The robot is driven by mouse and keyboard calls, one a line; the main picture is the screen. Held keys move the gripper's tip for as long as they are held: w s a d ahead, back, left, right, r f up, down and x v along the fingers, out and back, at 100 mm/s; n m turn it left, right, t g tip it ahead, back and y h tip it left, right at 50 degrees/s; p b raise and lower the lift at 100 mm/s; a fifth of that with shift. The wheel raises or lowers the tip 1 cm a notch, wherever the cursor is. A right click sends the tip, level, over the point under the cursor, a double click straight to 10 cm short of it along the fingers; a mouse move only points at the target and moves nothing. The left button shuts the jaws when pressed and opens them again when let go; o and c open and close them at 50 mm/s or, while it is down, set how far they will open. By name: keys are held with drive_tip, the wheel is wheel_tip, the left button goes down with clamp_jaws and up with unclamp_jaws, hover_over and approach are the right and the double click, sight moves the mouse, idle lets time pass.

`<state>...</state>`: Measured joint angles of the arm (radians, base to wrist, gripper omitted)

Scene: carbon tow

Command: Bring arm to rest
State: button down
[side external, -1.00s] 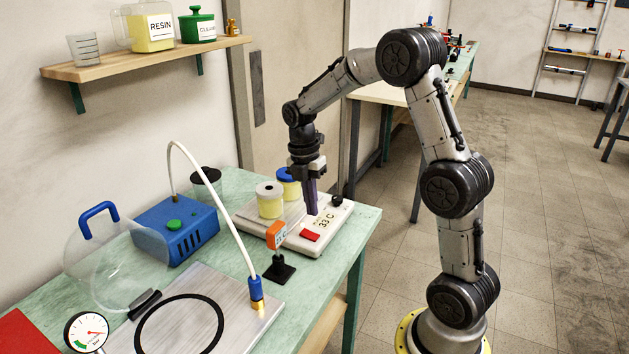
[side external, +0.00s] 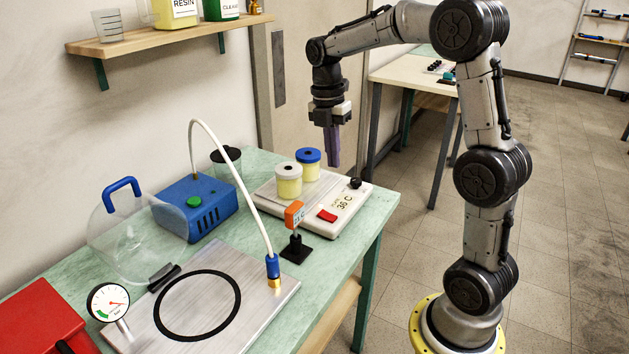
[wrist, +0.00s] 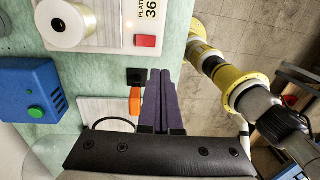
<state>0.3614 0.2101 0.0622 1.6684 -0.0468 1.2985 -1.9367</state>
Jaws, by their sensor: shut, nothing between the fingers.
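My gripper (side external: 333,160) hangs in the air above the right part of the hot plate in the side external view, pointing down. Its purple fingers are together with nothing between them. In the wrist view the two fingers (wrist: 157,100) lie side by side, closed and empty. The hot plate (side external: 322,207) has a red switch and its display reads 36 C. Neither is touched by my gripper.
An orange-topped sensor stand (side external: 294,214) is in front of the hot plate. A metal plate with a black ring (side external: 272,310), a hose, a blue pump (side external: 205,213) and a clear dome (side external: 125,240) fill the left bench. A shelf (side external: 165,38) is above. The floor to the right is open.

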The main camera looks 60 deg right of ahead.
drive_tip(key=s+a+r+m+t, duration=0.1)
drive_tip(key=s+a+r+t, duration=0.2)
drive_tip(key=s+a+r, duration=0.55)
drive_tip(key=s+a+f+m+t, duration=0.2)
drive_tip(key=s+m, duration=0.3)
drive_tip(key=m, duration=0.3)
drive_tip(key=s+a+f+m+t, duration=0.1)
drive_tip(key=s+a+f+m, duration=0.2)
drive_tip(key=m, duration=0.6)
drive_tip(key=shift+s+a+f+t, duration=0.35)
drive_tip(key=shift+s+f+t, duration=0.05)
drive_tip(key=shift+s+f, duration=0.5)
